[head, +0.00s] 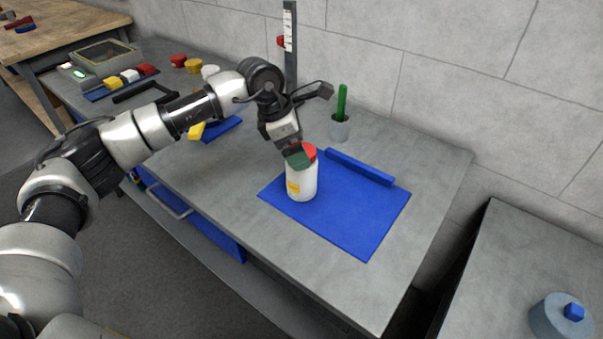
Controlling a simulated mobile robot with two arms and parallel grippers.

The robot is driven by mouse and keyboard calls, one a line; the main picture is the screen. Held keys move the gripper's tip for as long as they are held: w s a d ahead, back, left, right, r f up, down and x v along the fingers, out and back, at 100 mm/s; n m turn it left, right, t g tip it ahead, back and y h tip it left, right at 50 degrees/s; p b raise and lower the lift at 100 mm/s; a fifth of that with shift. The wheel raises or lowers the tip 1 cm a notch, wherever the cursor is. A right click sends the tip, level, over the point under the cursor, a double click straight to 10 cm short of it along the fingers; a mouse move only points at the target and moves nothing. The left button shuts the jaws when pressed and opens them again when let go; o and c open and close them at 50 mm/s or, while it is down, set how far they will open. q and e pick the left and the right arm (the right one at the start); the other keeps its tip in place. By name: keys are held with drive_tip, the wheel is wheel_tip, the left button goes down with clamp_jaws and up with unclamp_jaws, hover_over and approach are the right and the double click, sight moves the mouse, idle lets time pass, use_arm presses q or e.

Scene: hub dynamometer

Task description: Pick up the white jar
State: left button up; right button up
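The white jar (302,184) stands upright on the blue mat (352,222), near its left edge. It has a yellow label on its side and a red top (310,151). My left arm comes in from the left, and its gripper (293,152) points down at the top of the jar. A dark green piece (298,160) shows at the jar's top, just below the gripper; I cannot tell whether it belongs to the lid or the gripper. The fingers are small and partly hidden, so their opening is unclear. My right gripper is not in view.
A grey cup (340,128) with a green stick and an upright scale (290,40) stand behind. Coloured blocks lie at the far left. The bench (425,175) is clear right of the mat.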

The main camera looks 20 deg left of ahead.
use_arm(q)
drive_tip(key=x, duration=0.4)
drive_tip(key=shift+w+d, duration=0.1)
drive_tip(key=shift+w, duration=0.05)
drive_tip(key=shift+r, duration=0.1)
drive_tip(key=c, duration=1.4)
drive_tip(key=shift+c, duration=0.6)
drive_tip(key=shift+r, duration=0.1)
